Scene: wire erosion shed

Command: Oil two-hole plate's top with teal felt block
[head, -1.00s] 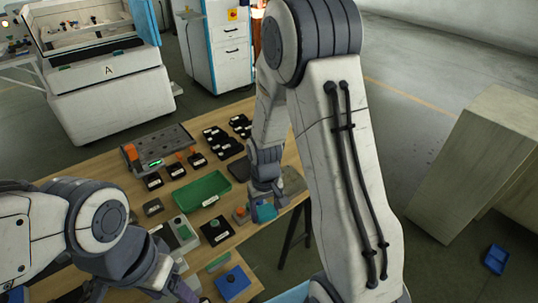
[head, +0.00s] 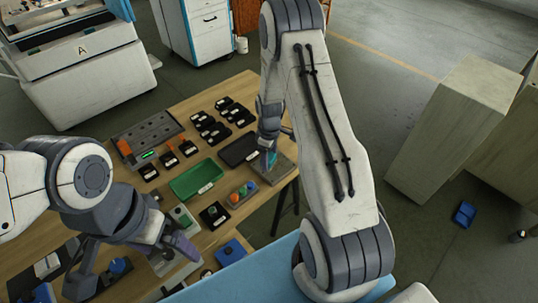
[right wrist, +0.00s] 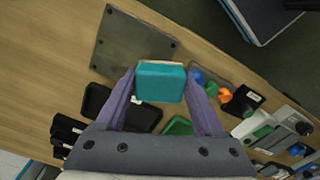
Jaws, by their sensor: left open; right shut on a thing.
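My right gripper (right wrist: 158,100) is shut on the teal felt block (right wrist: 160,82), which has a pale layer along its far edge. In the head view the teal block (head: 271,158) is partly hidden by the gripper and appears over the grey plate (head: 283,169). In the right wrist view the flat grey plate (right wrist: 128,45) lies just beyond the block, with small dark spots near its edge that may be holes. I cannot tell whether block and plate touch. My left gripper (head: 132,268) is open at the lower left.
A black tray (head: 240,150) lies beside the plate. A green tray (head: 198,180), a holder with coloured knobs (head: 243,194) and several black labelled pieces (head: 208,131) stand on the wooden table. The plate is near the table's right edge.

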